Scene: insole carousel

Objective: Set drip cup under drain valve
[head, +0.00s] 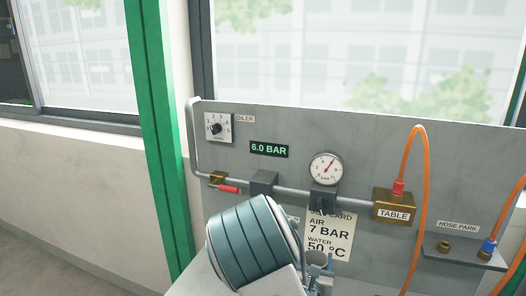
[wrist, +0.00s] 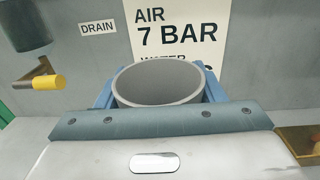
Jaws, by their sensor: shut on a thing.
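The drip cup (wrist: 160,99) is a grey, round, open-topped cup in the middle of the wrist view. Its inside looks empty. My gripper (wrist: 158,88) is shut on it, with a blue finger on each side of the wall. In the head view the cup (head: 318,258) shows small in front of the notice, partly hidden by my arm. The drain valve (wrist: 43,80), a brass piece with a yellow handle, is at the left of the wrist view, beside the DRAIN label (wrist: 97,28). The cup is to the right of it, not under it. The valve is hidden in the head view.
A dark cylindrical part (wrist: 25,22) hangs above the valve. A grey panel (head: 245,190) carries a pipe (head: 290,192), a gauge (head: 326,168) and a brass TABLE block (head: 394,207). An orange hose (head: 408,180) hangs at the right. A green post (head: 157,130) stands left.

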